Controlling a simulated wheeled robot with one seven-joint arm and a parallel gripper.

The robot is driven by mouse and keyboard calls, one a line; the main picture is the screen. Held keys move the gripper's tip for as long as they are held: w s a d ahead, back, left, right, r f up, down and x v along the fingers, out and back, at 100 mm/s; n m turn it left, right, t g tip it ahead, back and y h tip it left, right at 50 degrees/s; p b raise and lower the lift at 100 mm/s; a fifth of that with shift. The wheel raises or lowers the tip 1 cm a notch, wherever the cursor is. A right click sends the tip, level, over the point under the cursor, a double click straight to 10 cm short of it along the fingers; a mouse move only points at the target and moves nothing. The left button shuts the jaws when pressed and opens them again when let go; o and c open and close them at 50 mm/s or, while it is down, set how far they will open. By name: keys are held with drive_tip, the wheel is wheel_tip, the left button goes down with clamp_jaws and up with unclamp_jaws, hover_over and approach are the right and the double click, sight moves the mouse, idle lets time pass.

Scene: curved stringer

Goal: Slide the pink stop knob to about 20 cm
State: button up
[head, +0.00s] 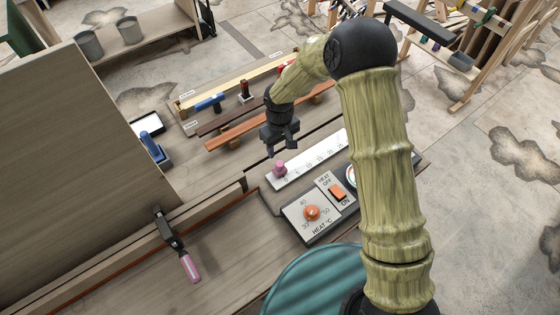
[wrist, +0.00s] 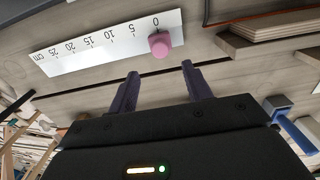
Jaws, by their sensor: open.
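The pink stop knob (head: 279,168) sits at the left end of the white ruler scale (head: 309,160) on the bench, by the 0 mark. In the wrist view the knob (wrist: 160,45) is at the 0 end of the scale (wrist: 95,37), which is marked from 0 to 25 in cm. My gripper (head: 282,152) hangs just above and behind the knob in the head view. In the wrist view its two dark fingers (wrist: 159,85) are spread apart with nothing between them. The knob lies beyond the fingertips, between their lines, and no contact shows.
A control panel with an orange heat dial (head: 312,213) and a heat switch (head: 338,193) lies in front of the scale. Wooden strips (head: 250,124) and a blue-handled tool (head: 209,103) lie behind. A clamp with a pink handle (head: 189,266) is at the left front.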

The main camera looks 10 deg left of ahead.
sight(280, 163)
wheel_tip(280, 163, down, 10)
drive_tip(key=p, duration=0.2)
drive_tip(key=shift+p, duration=0.35)
clamp_jaws()
